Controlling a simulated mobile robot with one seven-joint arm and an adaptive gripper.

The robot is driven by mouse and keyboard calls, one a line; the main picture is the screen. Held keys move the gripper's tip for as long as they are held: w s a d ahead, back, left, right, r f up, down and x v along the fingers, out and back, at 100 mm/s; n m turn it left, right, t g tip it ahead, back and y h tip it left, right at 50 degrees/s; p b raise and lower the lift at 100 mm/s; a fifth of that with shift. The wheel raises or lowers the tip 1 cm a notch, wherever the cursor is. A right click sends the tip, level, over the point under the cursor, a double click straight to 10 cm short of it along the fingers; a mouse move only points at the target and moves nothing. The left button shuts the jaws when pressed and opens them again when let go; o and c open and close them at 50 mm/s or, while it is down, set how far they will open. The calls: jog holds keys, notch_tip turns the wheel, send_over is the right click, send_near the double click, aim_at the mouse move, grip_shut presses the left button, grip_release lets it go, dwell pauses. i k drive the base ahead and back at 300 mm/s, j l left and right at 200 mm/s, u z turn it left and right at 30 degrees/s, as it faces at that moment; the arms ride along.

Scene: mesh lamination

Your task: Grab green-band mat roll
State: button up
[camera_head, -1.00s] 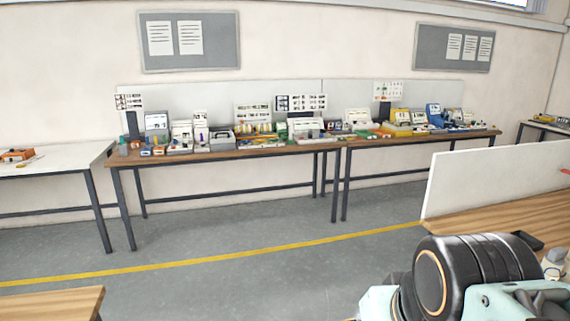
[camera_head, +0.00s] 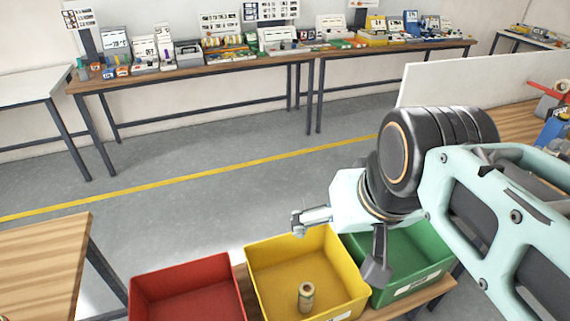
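A small upright beige roll (camera_head: 306,297) stands inside the yellow bin (camera_head: 262,282). Its top looks hollow, and it is too small to make out a band colour surely. No other mat roll is clearly in view. My gripper (camera_head: 340,250) hangs above the back of the yellow bin and the left side of the green bin. Its two fingers are spread wide apart, with nothing between them. The roll is apart from the gripper, nearer the front of the bin.
A red bin (camera_head: 185,271) stands left of the yellow one, and a green bin (camera_head: 432,262) to its right, partly behind my arm. A wooden table (camera_head: 38,255) is at lower left. A white panel (camera_head: 470,83) rises at right. Equipment-laden benches (camera_head: 190,80) line the far wall.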

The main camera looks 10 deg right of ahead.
aim_at(306, 290)
jog(key=k, duration=0.4)
jog(key=i+l+u, duration=0.35)
jog(key=l+u, duration=0.15)
jog(key=l, duration=0.25)
jog(key=k, duration=0.4)
jog(key=i+l, duration=0.25)
jog(key=l, duration=0.6)
jog(key=k+l, duration=0.15)
jog(key=i+j, duration=0.25)
jog(key=i+j+u, duration=0.05)
